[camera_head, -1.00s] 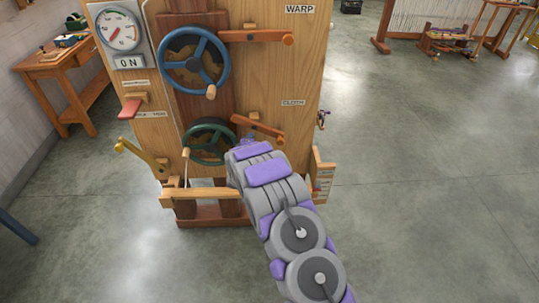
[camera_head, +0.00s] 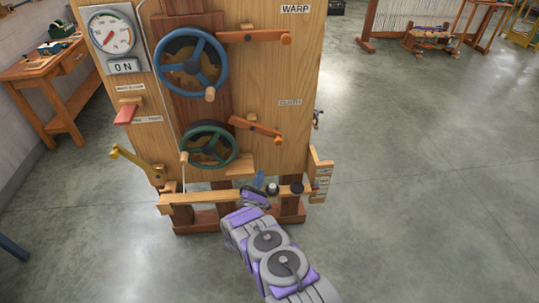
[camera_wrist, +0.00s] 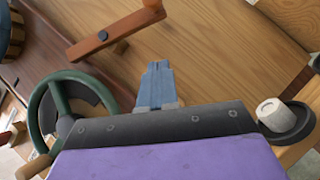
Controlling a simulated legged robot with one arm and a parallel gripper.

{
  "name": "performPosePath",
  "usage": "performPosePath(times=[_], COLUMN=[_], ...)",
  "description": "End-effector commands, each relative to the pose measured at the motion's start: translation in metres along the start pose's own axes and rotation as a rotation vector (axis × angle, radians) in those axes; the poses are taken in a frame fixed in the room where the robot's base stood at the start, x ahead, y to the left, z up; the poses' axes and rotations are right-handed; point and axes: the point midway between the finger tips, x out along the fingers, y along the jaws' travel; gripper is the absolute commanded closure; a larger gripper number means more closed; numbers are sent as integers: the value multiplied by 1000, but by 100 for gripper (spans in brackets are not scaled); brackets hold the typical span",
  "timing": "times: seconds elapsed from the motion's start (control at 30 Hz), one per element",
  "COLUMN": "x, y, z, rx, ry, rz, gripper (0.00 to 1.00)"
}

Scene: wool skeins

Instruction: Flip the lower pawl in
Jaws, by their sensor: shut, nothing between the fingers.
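The lower pawl (camera_head: 257,128) is an orange-brown wooden arm on the upright panel, under the CLOTH label. It slopes down to the right from beside the lower green handwheel (camera_head: 210,146) to a rounded knob end. In the wrist view the pawl (camera_wrist: 117,32) crosses the top, and the green wheel (camera_wrist: 65,108) is at the left. My gripper (camera_head: 259,178) is below the pawl, in front of the panel's lower part, apart from the pawl. Its blue fingers (camera_wrist: 157,68) are shut and empty, pointing towards the panel.
An upper wooden pawl (camera_head: 255,36) and blue handwheel (camera_head: 192,64) sit above. A red lever (camera_head: 127,112) and yellow lever (camera_head: 135,164) stick out at left. A wooden crossbar (camera_head: 185,198) runs low in front.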

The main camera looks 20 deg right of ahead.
Motion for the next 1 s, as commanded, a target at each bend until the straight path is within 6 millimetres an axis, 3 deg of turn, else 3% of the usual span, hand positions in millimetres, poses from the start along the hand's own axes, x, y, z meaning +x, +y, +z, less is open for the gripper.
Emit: performPosePath(times=[0.2,0.63,0.77,1.0], x=[-16,-16,-7,35], y=[-11,-12,-11,-11], z=[9,10,11,13], rx=[-77,-86,-84,-84], ry=[-56,-61,-62,-65], rz=[26,28,28,28], gripper=[100,100,100,100])
